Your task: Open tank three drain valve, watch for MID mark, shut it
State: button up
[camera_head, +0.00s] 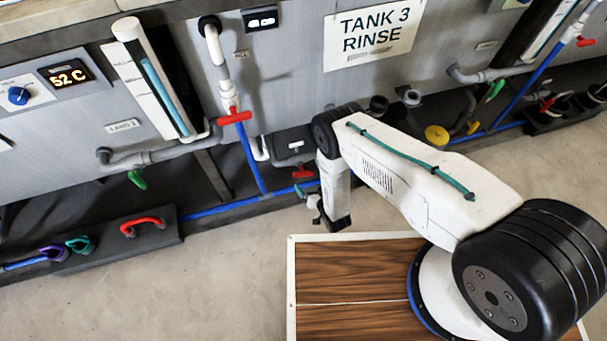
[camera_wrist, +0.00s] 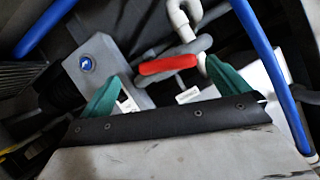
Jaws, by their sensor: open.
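The TANK 3 RINSE sign (camera_head: 375,30) is on the grey tank front in the head view. Below it, a small red valve handle (camera_head: 302,172) sits low by the floor channel, close to my gripper (camera_head: 308,197). The wrist view shows a red handle (camera_wrist: 168,66) on a grey valve body with white pipe. My gripper (camera_wrist: 165,76) is open, its green fingertips on either side of the handle's line; I cannot tell whether they touch it. A sight gauge with a blue column (camera_head: 158,90) stands left of the sign. No MID mark is legible.
Another red handle (camera_head: 235,117) is on the white pipe above a blue hose. A grey box with a blue round emblem (camera_wrist: 85,63) and blue pipes crowd my gripper. A wooden platform (camera_head: 345,270) lies below my arm. Bare floor is at the lower left.

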aim_at(305, 176)
jog(key=shift+w+a+r+t+y, duration=0.3)
jog(key=shift+w+r+t, duration=0.15)
jog(key=shift+w, duration=0.25)
jog(key=x, duration=0.7)
jog(key=c, duration=0.7)
